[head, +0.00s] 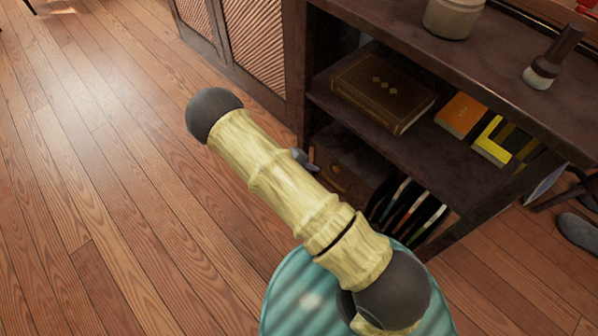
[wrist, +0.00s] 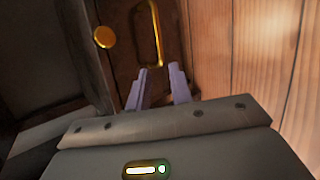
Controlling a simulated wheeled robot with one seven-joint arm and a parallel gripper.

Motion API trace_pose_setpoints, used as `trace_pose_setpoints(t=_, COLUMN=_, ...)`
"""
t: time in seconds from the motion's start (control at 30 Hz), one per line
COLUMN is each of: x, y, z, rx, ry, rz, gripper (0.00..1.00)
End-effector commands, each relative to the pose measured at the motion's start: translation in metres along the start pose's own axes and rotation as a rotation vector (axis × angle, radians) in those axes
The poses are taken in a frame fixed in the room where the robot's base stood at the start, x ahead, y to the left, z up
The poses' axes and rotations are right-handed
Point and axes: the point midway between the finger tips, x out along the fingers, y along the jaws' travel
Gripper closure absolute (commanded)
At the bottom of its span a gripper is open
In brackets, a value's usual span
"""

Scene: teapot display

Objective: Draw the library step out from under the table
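A dark brown wooden piece with a gold loop handle (wrist: 155,35) and a round gold knob (wrist: 103,37) shows in the wrist view; I take it for the library step (wrist: 130,28), but only part of it shows. In the head view a brown piece with a gold fitting (head: 340,177) is in the low space of the dark shelf table (head: 455,98), mostly hidden by my arm. My gripper (wrist: 158,78) has its two fingers apart, with the handle's near end just beyond the tips. Whether they touch it is unclear. In the head view only a fingertip (head: 307,160) shows.
Books (head: 380,90) lie on the shelf, and thin upright items (head: 408,215) stand below. A jar (head: 453,15) and a dark-handled object (head: 555,55) stand on top. A lattice-front cabinet (head: 250,40) adjoins. The wooden floor (head: 95,180) at left is clear.

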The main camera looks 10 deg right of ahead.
Motion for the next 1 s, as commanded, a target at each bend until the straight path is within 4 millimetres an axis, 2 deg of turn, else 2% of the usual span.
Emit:
trace_pose_setpoints(t=0.03, x=0.012, y=-0.003, z=-0.001, rx=0.001, ry=-0.002, rz=0.0, gripper=0.78)
trace_pose_setpoints(t=0.2, x=0.04, y=-0.003, z=-0.001, rx=0.0, ry=-0.002, rz=0.0, gripper=0.78)
trace_pose_setpoints(t=0.43, x=0.07, y=-0.002, z=-0.001, rx=-0.001, ry=-0.001, rz=0.0, gripper=0.78)
trace_pose_setpoints(t=0.57, x=0.076, y=-0.001, z=0.0, rx=0.0, ry=-0.001, rz=-0.001, gripper=0.78)
trace_pose_setpoints(t=0.83, x=0.076, y=0.0, z=0.0, rx=0.0, ry=0.0, rz=-0.001, gripper=0.78)
trace_pose_setpoints(t=0.93, x=0.076, y=0.0, z=0.0, rx=0.0, ry=0.0, rz=0.0, gripper=0.96)
trace_pose_setpoints(t=1.0, x=0.076, y=0.0, z=0.0, rx=0.0, ry=0.0, rz=-0.001, gripper=1.0)
